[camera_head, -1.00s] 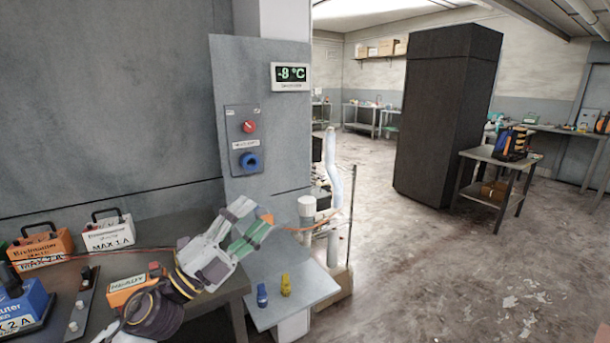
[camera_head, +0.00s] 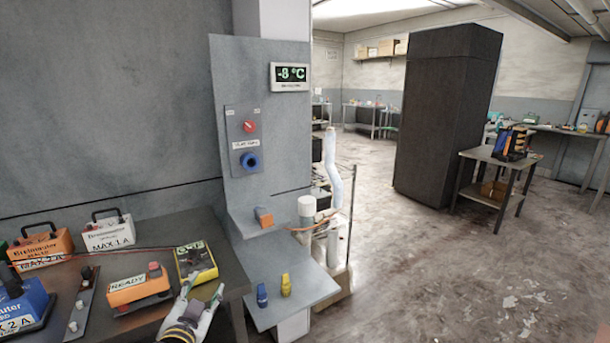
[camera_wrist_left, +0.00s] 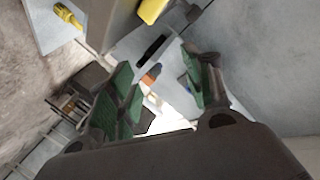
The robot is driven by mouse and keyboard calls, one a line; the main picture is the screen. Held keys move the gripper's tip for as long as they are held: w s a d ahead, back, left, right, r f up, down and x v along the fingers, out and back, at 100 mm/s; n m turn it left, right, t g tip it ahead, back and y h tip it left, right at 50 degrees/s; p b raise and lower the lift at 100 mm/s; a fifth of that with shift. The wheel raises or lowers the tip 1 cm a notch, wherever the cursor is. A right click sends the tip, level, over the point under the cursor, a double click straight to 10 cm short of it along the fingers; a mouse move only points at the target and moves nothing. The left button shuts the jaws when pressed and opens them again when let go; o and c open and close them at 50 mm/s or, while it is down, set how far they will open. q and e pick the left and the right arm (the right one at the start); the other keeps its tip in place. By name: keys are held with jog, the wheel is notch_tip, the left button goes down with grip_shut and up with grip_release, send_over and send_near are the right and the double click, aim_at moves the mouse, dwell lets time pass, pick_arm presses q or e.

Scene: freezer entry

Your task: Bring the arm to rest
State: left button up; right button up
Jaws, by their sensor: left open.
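My left gripper (camera_head: 204,298) is low at the front of the head view, beside the right end of the dark table. Its two fingers stand apart with nothing between them. In the left wrist view the green-padded fingers (camera_wrist_left: 160,95) are also spread and empty. A yellow and black meter (camera_head: 196,263) lies on the table just beyond the fingertips, apart from them. An orange box marked READY (camera_head: 139,290) sits to the left of the gripper. My right gripper is in neither view.
A lower shelf (camera_head: 300,303) holds a blue and a yellow connector. Open floor (camera_head: 450,270) lies to the right.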

pick_arm(q)
jog(key=s+d+f+n+g+h, duration=0.1)
jog(key=s+d+f+n+g, duration=0.15)
jog(key=s+f+g, duration=1.5)
jog(key=s+a+f+t, duration=0.1)
jog(key=s+f+t, duration=0.15)
jog(key=f, duration=1.55)
jog(key=s+a+f+t, duration=0.1)
jog(key=s+a+f, duration=0.15)
jog(key=f, duration=1.45)
jog(key=s+a+f+p, duration=0.1)
jog(key=s+a+f, duration=0.2)
jog(key=s+f, duration=0.7)
jog(key=s+a+f+p, duration=0.1)
jog(key=s+a+f, duration=0.3)
jog(key=s+f, duration=0.5)
jog(key=shift+s+f+g+y, duration=0.3)
jog(key=shift+s+f, duration=0.05)
jog(key=shift+s, duration=0.85)
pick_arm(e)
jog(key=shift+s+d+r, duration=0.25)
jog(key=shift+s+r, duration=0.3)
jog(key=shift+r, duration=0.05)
